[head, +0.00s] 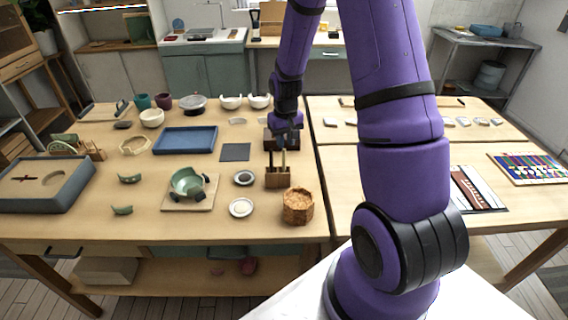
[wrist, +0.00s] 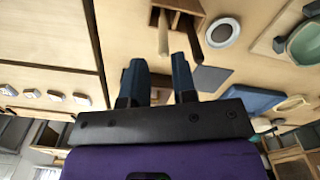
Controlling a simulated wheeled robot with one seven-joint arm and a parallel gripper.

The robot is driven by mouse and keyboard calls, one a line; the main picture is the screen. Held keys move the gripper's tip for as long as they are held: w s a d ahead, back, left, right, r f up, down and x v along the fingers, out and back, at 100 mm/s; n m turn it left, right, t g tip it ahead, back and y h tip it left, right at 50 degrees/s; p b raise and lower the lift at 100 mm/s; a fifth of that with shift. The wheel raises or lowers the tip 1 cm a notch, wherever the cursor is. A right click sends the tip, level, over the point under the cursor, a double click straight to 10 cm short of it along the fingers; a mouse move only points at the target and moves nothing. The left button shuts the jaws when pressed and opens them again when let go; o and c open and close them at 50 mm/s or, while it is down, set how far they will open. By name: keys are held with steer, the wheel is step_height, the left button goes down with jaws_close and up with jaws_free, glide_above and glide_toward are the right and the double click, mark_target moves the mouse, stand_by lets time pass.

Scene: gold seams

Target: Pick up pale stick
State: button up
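A small wooden holder (head: 278,182) stands near the right side of the left table, with upright sticks in it. A pale stick (wrist: 163,36) shows in the wrist view, pointing from the holder (wrist: 184,5) toward the gap between my fingers. A second, darker stick stands close by it. My gripper (wrist: 157,68) is open and empty, its two blue-grey fingers apart. In the head view my gripper (head: 284,135) is above and behind the holder; the stick looks short of the fingers. Which stick is the pale one is hard to tell in the head view.
A cork-coloured pot (head: 298,206) stands in front of the holder. Small round dishes (head: 241,208) lie to its left, and a green broken bowl (head: 188,182) sits on a board. A dark flat square (head: 235,152) and a blue tray (head: 185,140) lie farther back.

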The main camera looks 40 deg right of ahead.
mark_target(284, 170)
steer(key=shift+w+a+f, duration=0.1)
steer(key=shift+f, duration=1.75)
steer(key=shift+w+a+f, duration=0.1)
steer(key=shift+f, duration=1.75)
jaws_close()
